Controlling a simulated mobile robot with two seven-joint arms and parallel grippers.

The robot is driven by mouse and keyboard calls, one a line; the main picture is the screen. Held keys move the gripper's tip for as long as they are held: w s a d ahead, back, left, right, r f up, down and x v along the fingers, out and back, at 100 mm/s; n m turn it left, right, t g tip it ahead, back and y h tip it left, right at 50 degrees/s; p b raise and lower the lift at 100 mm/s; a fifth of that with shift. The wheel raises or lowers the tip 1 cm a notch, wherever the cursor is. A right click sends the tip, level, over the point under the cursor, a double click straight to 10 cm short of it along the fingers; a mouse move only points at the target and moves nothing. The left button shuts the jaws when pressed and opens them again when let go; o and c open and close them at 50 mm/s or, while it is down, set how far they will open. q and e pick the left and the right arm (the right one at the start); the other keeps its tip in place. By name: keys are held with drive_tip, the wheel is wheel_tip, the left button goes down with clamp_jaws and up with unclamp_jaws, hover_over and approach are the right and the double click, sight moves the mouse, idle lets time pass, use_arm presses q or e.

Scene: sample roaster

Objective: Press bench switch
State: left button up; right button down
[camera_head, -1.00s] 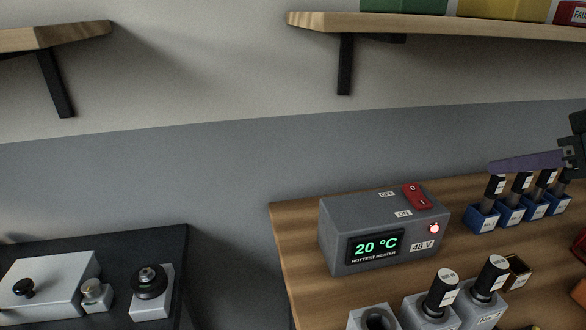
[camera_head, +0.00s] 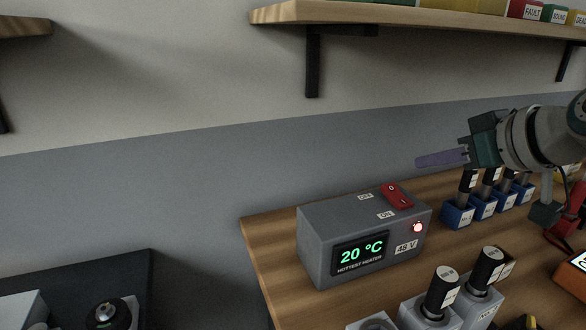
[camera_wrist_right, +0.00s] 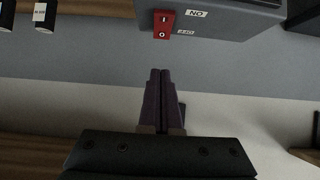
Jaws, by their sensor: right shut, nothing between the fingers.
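The bench switch is a red rocker (camera_head: 397,195) marked O and I, on top of a grey box (camera_head: 318,232) with OFF and ON labels. The box's display reads 20 °C, hottest heater, and a small red lamp glows beside a 48 V label. My right gripper (camera_head: 420,162) is shut and empty, above and behind the box, apart from the switch. In the right wrist view its purple fingers (camera_wrist_right: 160,75) are together, and the red switch (camera_wrist_right: 164,24) shows beyond their tips. My left gripper is not in view.
Several blue holders (camera_head: 458,216) with black-topped pieces stand right of the box, below my right arm. Grey holders (camera_head: 428,312) stand in front. A wooden shelf (camera_head: 400,14) hangs above. A dark bench (camera_head: 130,268) is at the left.

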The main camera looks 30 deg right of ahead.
hover_over(393, 190)
drive_tip(key=s, duration=0.3)
drive_tip(key=f, duration=0.3)
drive_tip(key=shift+w+a+b, duration=0.15)
drive_tip(key=shift+w+b, duration=0.05)
drive_tip(key=shift+b, duration=0.1)
wheel_tip(393, 190, down, 2)
drive_tip(key=shift+w+f, duration=0.15)
drive_tip(key=shift+f, duration=0.05)
drive_tip(key=shift+w+f+b, duration=0.15)
drive_tip(key=shift+f+b, duration=0.15)
drive_tip(key=shift+f, duration=0.35)
drive_tip(key=shift+w+r+g+p, duration=0.1)
drive_tip(key=shift+w+g+p, duration=0.15)
drive_tip(key=shift+g+p, duration=0.6)
drive_tip(key=shift+f+t, duration=0.35)
drive_tip(key=shift+w+b, duration=0.1)
drive_tip(key=shift+b, duration=0.2)
drive_tip(key=shift+w+r, duration=0.25)
drive_tip(key=shift+w, duration=0.4)
